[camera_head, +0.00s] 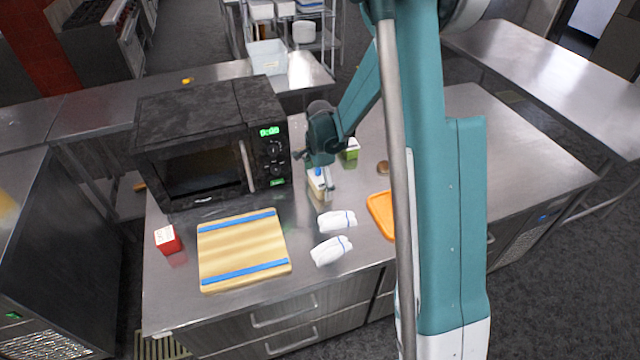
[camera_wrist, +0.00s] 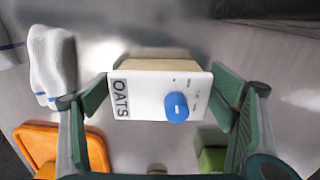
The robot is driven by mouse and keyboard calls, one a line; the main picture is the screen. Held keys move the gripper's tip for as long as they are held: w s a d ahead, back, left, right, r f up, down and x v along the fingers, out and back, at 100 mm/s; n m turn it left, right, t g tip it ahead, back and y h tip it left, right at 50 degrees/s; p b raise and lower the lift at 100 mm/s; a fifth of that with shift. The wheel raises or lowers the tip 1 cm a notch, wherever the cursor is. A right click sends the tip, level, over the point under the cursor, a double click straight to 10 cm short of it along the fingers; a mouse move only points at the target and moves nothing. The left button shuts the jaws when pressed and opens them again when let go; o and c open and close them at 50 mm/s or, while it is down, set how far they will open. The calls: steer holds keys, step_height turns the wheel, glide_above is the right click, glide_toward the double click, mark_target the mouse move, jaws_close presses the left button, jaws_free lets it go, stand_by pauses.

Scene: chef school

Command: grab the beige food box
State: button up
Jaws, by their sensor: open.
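The beige food box (camera_head: 317,187) stands on the metal counter, right of the microwave. In the wrist view its white top (camera_wrist: 145,97) shows the word OATS and a blue cap, with a beige side behind. My gripper (camera_wrist: 162,92) is open, one green finger pad at each side of the box. The pads look close to its ends; I cannot tell whether they touch. In the head view my gripper (camera_head: 321,173) is right at the box and hides part of it.
Two white cloth-like bundles (camera_head: 337,221) (camera_head: 331,251) lie in front. An orange tray (camera_head: 380,213) is to the right, a green box (camera_head: 351,149) and a brown round item (camera_head: 383,167) behind it. The black microwave (camera_head: 203,150), cutting board (camera_head: 240,245) and red box (camera_head: 167,239) are left.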

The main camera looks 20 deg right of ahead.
mark_target(320, 177)
steer(key=c, duration=1.3)
steer(key=shift+r, duration=5)
